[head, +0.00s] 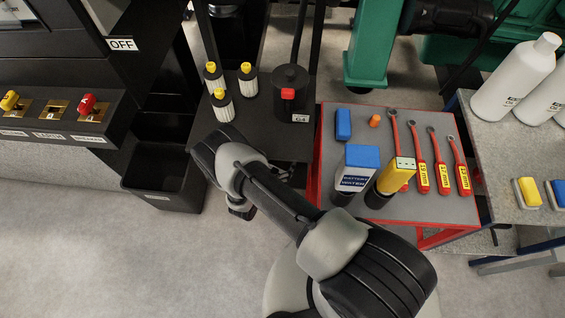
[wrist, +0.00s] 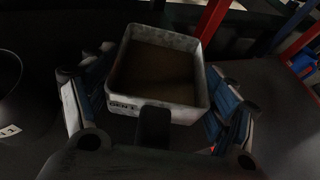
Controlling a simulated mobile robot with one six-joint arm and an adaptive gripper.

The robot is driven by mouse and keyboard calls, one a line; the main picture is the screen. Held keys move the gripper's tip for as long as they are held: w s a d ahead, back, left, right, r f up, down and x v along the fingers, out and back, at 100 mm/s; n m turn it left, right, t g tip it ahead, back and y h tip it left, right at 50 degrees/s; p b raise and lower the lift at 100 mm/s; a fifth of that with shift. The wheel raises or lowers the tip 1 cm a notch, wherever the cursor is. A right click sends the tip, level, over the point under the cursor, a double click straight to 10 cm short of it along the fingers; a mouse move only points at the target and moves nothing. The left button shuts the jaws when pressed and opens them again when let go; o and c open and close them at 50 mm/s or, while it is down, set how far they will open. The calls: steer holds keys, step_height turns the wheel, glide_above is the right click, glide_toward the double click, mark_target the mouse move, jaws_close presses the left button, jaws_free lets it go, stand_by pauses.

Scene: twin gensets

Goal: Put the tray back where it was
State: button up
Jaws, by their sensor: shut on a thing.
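The tray (wrist: 183,114) is a small, pale grey, square-rimmed container in the wrist view, with a "GEN 1" label on its front wall. Its inside looks dark brown; whether this is liquid or a bare floor I cannot tell. My gripper (wrist: 155,98) is shut on the tray, with one blue-grey finger along each side. The tray looks about level. What is under it is too dark to make out. In the head view the tray does not show, and my gripper is mostly hidden behind my arm near the black shelf's front edge.
A black bin (head: 164,176) stands left of my wrist. The black shelf (head: 262,139) carries several yellow-capped filters (head: 247,83) and a black canister (head: 290,98). The red-framed cart (head: 434,207) on the right holds bottles and wrenches. Open floor (head: 110,245) lies at front left.

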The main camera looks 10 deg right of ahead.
mark_target(281, 164)
steer(key=shift+w+d, duration=0.75)
steer(key=shift+w, duration=0.1)
steer(key=shift+w+d+f+b, duration=0.15)
steer(key=shift+w+f+b, duration=0.05)
steer(key=shift+b, duration=0.2)
steer(key=shift+f+b, duration=0.75)
steer(key=shift+f, duration=0.75)
steer(key=shift+f, duration=0.15)
steer(key=o, duration=1.3)
steer(key=shift+c, duration=0.2)
